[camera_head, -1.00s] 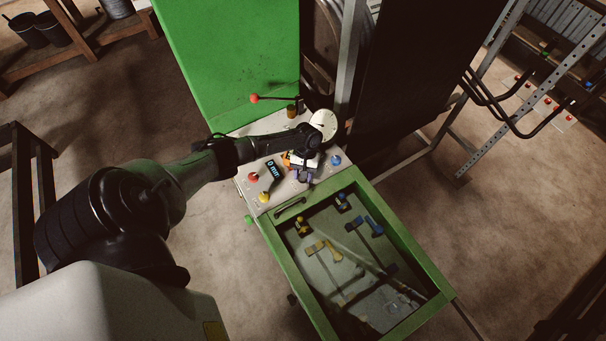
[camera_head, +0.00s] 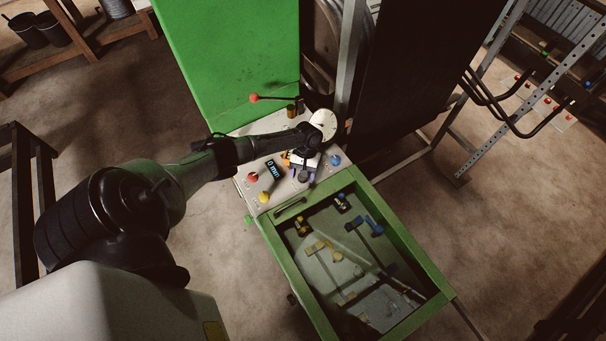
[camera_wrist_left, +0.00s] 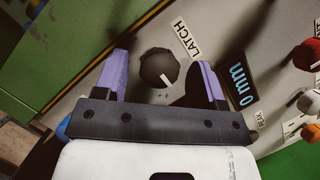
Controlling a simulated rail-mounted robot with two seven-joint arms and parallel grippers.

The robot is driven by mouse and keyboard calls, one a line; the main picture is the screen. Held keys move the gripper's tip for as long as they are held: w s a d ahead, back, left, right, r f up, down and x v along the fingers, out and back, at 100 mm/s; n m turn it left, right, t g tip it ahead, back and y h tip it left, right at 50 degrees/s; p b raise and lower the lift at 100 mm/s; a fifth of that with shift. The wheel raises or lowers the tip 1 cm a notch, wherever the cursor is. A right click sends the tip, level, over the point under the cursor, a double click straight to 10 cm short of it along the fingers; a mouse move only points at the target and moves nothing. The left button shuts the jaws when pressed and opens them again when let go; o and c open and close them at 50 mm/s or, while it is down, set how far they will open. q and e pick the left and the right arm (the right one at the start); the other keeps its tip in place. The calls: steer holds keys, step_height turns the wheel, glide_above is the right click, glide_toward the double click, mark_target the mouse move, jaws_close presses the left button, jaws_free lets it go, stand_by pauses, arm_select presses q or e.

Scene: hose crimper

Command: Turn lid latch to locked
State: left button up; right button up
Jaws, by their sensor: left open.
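The latch knob (camera_wrist_left: 158,68) is round and black with a white pointer line and sits beside a label reading LATCH on the grey panel. It also shows in the head view (camera_head: 303,176). My left gripper (camera_wrist_left: 161,62) is open, with one purple finger on each side of the knob. Gaps show between the fingers and the knob, and I cannot tell its height over the panel. In the head view my left gripper (camera_head: 302,170) is partly hidden by its own wrist. The green-framed lid (camera_head: 278,247) looks closed over several fittings. My right gripper is out of view.
The panel carries a red knob (camera_head: 253,177), a yellow knob (camera_head: 264,197), a blue knob (camera_head: 336,160) and a display (camera_head: 273,169) reading 0 mm. A red-balled lever (camera_head: 254,97) stands behind. A metal rack (camera_head: 480,130) is at the right.

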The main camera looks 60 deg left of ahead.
arm_select(q)
steer(key=v, duration=1.3)
steer(key=shift+r+b, duration=0.3)
steer(key=shift+b, duration=0.15)
